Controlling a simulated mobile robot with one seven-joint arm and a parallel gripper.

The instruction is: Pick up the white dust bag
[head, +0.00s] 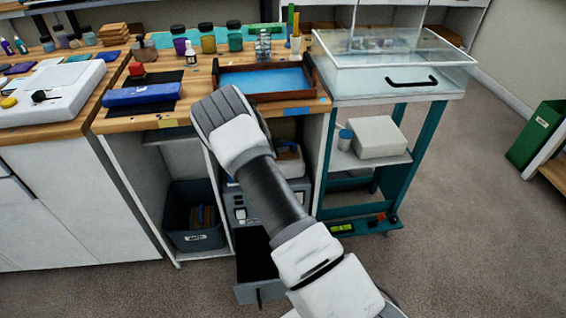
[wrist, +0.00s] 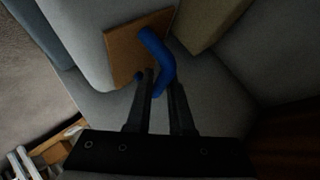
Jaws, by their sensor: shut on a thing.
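In the wrist view my gripper (wrist: 165,82) has its two dark fingers shut on the lower part of a blue bent handle (wrist: 156,52). The handle stands on a square brown plate (wrist: 122,52). A pale grey-white body (wrist: 75,35) lies around and behind the plate; it looks like the white dust bag, but the dim light leaves this uncertain. In the head view my arm hides the gripper. A small pale object (head: 289,165) shows in the compartment under the bench, partly behind my arm.
The bench (head: 200,112) above carries a blue-lined tray (head: 265,82), a blue roll (head: 140,94) and several jars. A dark bin (head: 194,235) stands in the left lower compartment. A teal cart (head: 402,160) with a white box (head: 378,137) stands right. Open carpet lies beyond it.

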